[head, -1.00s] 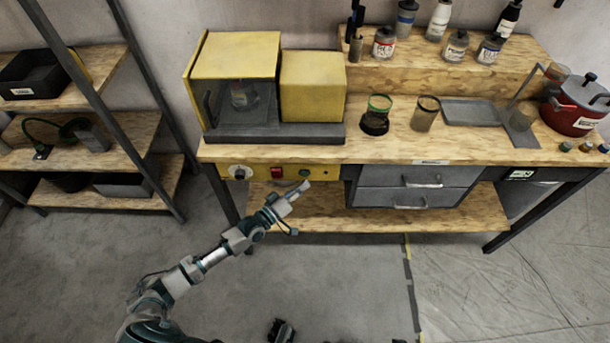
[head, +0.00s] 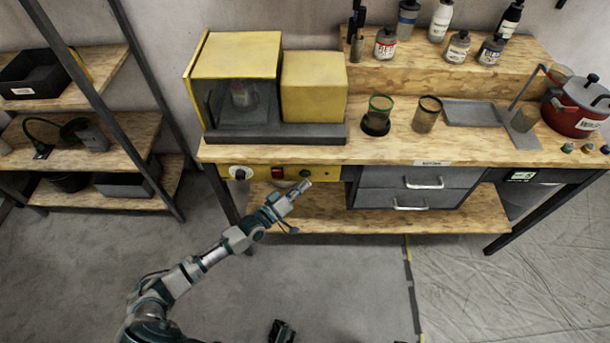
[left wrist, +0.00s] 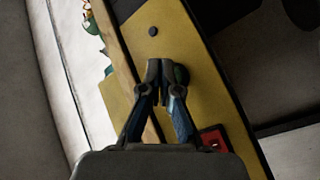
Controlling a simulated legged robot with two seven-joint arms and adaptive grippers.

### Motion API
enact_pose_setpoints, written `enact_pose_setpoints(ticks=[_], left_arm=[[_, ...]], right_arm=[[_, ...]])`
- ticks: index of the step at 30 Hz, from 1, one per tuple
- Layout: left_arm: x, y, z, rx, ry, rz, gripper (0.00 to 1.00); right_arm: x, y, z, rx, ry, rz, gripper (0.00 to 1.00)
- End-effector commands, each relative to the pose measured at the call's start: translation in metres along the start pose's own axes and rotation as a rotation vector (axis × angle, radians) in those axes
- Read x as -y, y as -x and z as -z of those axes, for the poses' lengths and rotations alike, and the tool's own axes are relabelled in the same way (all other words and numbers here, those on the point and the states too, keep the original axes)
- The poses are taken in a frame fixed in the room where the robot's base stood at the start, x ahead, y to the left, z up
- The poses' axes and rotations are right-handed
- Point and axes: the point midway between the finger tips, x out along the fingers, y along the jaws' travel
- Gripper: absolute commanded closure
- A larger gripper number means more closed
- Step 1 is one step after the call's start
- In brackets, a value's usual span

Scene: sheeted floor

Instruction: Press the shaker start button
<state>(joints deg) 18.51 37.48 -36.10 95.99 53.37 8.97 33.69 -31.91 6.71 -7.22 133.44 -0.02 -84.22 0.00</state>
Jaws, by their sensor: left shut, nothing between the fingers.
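The shaker is a yellow box with a clear front (head: 235,100) beside a solid yellow block, on the wooden bench. My left gripper (head: 308,185) is shut and empty, just in front of the panel by the green button. The red switch (left wrist: 213,138) shows at lower right there. A dark part at the head view's bottom may be my right gripper (head: 281,331).
Two jars (head: 427,114), a grey tray (head: 471,113) and a red pot (head: 577,106) stand on the bench. Grey drawers (head: 415,187) hang right of the panel. A shelf rack (head: 95,150) stands at left. The floor in front is clear.

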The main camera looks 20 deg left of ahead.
Motion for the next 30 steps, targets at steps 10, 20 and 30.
enact_pose_setpoints(ticks=[10, 20, 30], left_arm=[[0.0, 0.0, -0.0001, 0.0, 0.0, 0.0, 1.0], [0.0011, -0.0017, 0.001, 0.0, 0.0, 0.0, 1.0], [0.0021, -0.0056, 0.0048, 0.0, 0.0, 0.0, 1.0]], right_arm=[[0.0001, -0.0001, 0.0001, 0.0, 0.0, 0.0, 1.0], [0.0003, -0.0018, -0.0007, 0.001, 0.0, 0.001, 1.0], [0.0006, -0.0042, -0.0018, 0.003, 0.0, 0.001, 1.0]])
